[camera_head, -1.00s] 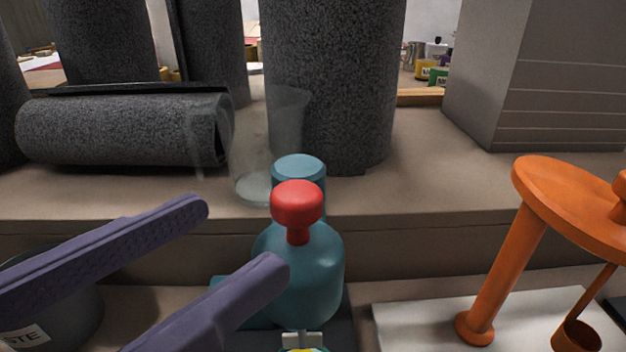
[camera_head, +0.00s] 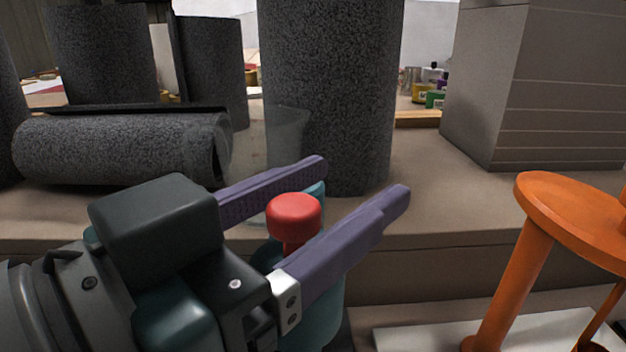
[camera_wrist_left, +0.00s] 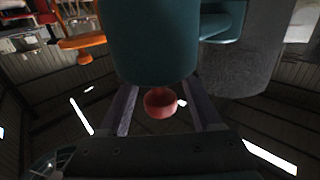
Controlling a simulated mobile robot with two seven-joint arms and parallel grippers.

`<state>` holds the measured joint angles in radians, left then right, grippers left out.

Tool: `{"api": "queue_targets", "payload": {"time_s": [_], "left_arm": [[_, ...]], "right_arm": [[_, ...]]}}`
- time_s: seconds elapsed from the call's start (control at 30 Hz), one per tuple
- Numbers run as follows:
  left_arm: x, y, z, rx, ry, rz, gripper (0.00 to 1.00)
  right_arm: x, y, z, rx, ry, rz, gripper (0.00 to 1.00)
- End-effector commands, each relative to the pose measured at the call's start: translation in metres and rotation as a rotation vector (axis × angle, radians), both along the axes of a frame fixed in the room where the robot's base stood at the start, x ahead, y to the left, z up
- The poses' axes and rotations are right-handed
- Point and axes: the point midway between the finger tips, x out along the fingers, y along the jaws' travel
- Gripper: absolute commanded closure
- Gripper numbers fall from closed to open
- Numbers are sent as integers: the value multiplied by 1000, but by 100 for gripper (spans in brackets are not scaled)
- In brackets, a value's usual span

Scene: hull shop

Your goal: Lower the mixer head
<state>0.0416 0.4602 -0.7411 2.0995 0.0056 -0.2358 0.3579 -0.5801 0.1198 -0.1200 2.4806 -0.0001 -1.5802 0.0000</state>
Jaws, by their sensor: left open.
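The mixer is teal, and its head (camera_head: 322,312) is largely hidden behind my left gripper in the head view. A red knob (camera_head: 294,214) on a short red stem sticks up from it. My left gripper (camera_head: 358,180) is open, with one purple finger on each side of the knob and the tips reaching past it. In the left wrist view the red knob (camera_wrist_left: 160,102) shows between the two fingers, with a gap on each side, and the teal mixer head (camera_wrist_left: 150,40) lies beyond. My right gripper is out of view.
An orange stand (camera_head: 560,215) is at the right, beside a pale board (camera_head: 430,338). Behind, on a raised ledge, are a grey roll (camera_head: 115,150) lying down, a clear container (camera_head: 286,135), upright rough grey rolls (camera_head: 325,90) and a grey block (camera_head: 560,90).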

Motion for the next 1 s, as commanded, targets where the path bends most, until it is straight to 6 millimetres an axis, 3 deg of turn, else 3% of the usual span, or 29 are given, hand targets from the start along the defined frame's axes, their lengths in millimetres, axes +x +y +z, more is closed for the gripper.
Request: {"api": "queue_targets", "payload": {"time_s": [0.17, 0.73, 1.0], "left_arm": [[0, 0, 0, 1, 1, 0, 36], [0, 0, 0, 1, 1, 0, 100], [0, 0, 0, 1, 1, 0, 100]], "right_arm": [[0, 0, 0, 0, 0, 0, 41], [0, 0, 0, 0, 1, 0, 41], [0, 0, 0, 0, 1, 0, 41]]}}
